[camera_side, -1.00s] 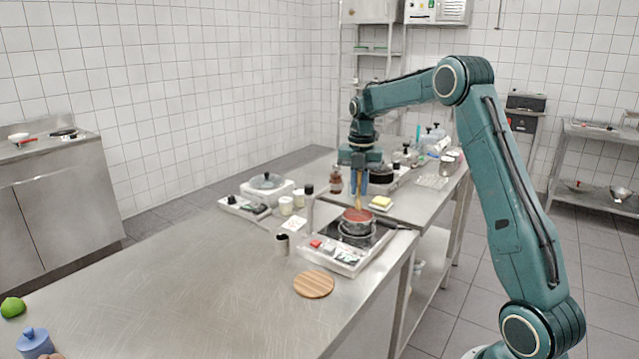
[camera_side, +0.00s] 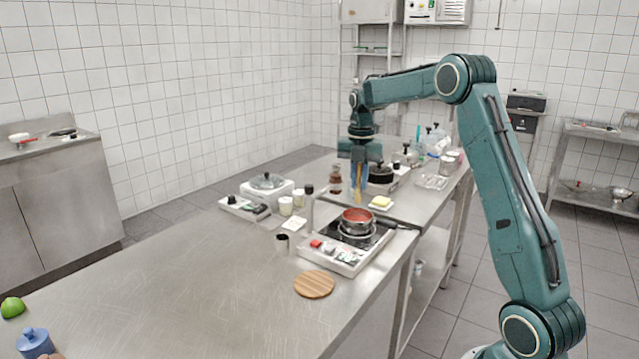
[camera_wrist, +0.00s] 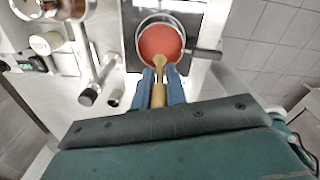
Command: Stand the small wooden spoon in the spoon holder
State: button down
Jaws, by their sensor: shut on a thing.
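My gripper (camera_side: 358,184) is shut on the small wooden spoon (camera_side: 358,197) and holds it roughly upright, head down. In the wrist view, the blue fingers (camera_wrist: 162,80) close on the spoon handle (camera_wrist: 158,97), and the spoon's head (camera_wrist: 170,62) shows against the near rim of the pot. In the side view the spoon's lower end is above the pot (camera_side: 357,221) with red contents. A small upright metal cup (camera_side: 283,245), apparently the spoon holder, stands left of the hob. It seems to show in the wrist view (camera_wrist: 115,98), left of the fingers.
The pot sits on a hob (camera_side: 350,246), its handle pointing right. A round wooden board (camera_side: 314,284) lies in front.

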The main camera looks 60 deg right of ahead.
jog(key=w+a+f, duration=0.1)
jog(key=w+a, duration=0.5)
jog(key=a, duration=0.2)
jog(key=w+a+f, duration=0.1)
jog(key=w+a, duration=0.5)
jog(key=a, duration=0.3)
jog(key=shift+a+f, duration=0.25)
jog(key=shift+f, duration=0.05)
jog(key=shift+f, duration=0.2)
jog(key=shift+f, duration=2.95)
jog(key=c, duration=0.9)
grip_release()
jog(key=shift+o, duration=0.2)
